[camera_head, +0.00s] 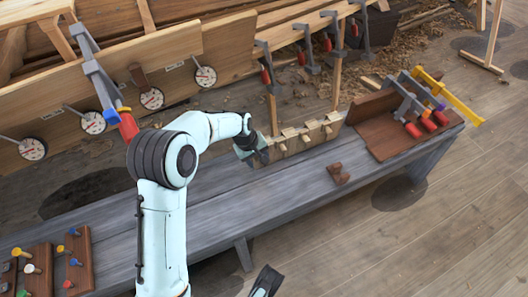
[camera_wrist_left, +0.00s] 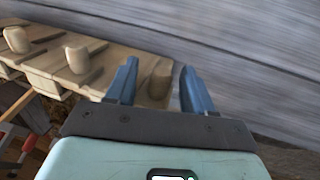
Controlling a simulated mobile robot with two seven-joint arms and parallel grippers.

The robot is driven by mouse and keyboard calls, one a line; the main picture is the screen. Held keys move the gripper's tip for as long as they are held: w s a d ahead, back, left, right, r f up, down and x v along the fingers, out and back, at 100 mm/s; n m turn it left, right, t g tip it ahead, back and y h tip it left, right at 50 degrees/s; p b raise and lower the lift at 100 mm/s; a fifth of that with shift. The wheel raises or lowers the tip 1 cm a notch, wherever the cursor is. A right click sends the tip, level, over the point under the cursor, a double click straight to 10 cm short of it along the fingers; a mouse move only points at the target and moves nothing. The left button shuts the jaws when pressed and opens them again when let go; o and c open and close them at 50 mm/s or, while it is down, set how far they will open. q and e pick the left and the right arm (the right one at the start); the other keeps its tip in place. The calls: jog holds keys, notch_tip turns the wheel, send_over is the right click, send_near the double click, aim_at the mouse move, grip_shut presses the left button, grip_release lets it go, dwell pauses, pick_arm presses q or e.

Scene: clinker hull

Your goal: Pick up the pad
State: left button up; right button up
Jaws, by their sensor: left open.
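Several small rounded wooden blocks, which look like the pads, stand in a pale wooden rack (camera_head: 305,138) on the grey bench. My left gripper (camera_head: 262,158) is at the rack's left end. In the left wrist view, the left gripper (camera_wrist_left: 158,88) is open. Other pads (camera_wrist_left: 78,58) stand further along the rack. A dark gripper (camera_head: 265,282), apparently my right one, shows partly at the bottom edge; its jaw opening is unclear.
A small brown notched block (camera_head: 339,173) lies on the bench (camera_head: 215,205) right of the gripper. A brown rack of clamps (camera_head: 395,125) stands at the bench's right end. Boards with coloured pegs (camera_head: 45,268) lie at its left end. The clamped hull planks (camera_head: 130,65) rise behind.

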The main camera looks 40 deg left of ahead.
pick_arm(q)
jog(key=shift+x, duration=1.15)
jog(key=shift+r, duration=0.1)
grip_shut()
